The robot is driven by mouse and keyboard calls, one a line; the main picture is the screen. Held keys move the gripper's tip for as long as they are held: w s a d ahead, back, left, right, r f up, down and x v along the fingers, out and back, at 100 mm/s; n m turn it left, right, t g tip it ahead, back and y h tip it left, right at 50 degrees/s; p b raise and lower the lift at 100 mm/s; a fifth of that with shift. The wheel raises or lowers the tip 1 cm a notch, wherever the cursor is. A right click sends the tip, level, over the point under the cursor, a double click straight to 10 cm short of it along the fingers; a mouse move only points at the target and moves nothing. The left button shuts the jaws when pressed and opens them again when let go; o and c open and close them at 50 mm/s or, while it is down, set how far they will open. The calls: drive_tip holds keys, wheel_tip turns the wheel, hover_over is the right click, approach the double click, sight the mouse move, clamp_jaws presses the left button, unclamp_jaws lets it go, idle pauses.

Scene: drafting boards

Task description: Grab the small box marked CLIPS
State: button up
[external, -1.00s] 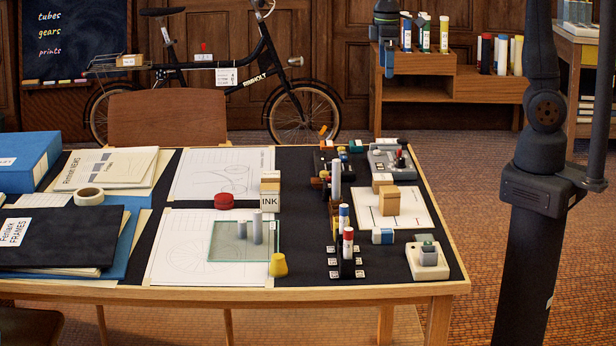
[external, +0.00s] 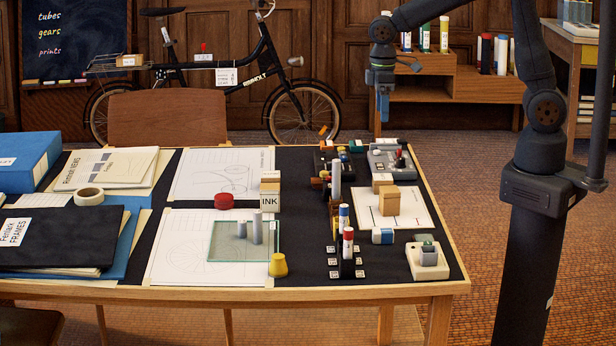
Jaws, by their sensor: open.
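I cannot read the word CLIPS on any box in this view. Small boxes on the table include a tan box (external: 389,201) on the white sheet at the right, another tan one (external: 382,181) just behind it, and a blue-and-white box (external: 382,236) nearer the front. A pale box (external: 269,202) in the middle reads INK. My gripper (external: 382,118) is open and empty, with blue fingers pointing down. It hangs in the air above the table's back right part.
A dark upright rack with marker tubes (external: 347,250) stands near the front. A grey device (external: 392,158) is at the back right and a white device (external: 427,260) at the front right corner. A glass plate (external: 228,250) and folders (external: 60,235) lie to the left.

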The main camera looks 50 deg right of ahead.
sight(383, 177)
drive_tip(key=f, duration=2)
drive_tip(key=shift+s+d+f, duration=0.2)
drive_tip(key=shift+s+d, duration=0.05)
drive_tip(key=c, duration=1.1)
drive_tip(key=shift+r, duration=0.15)
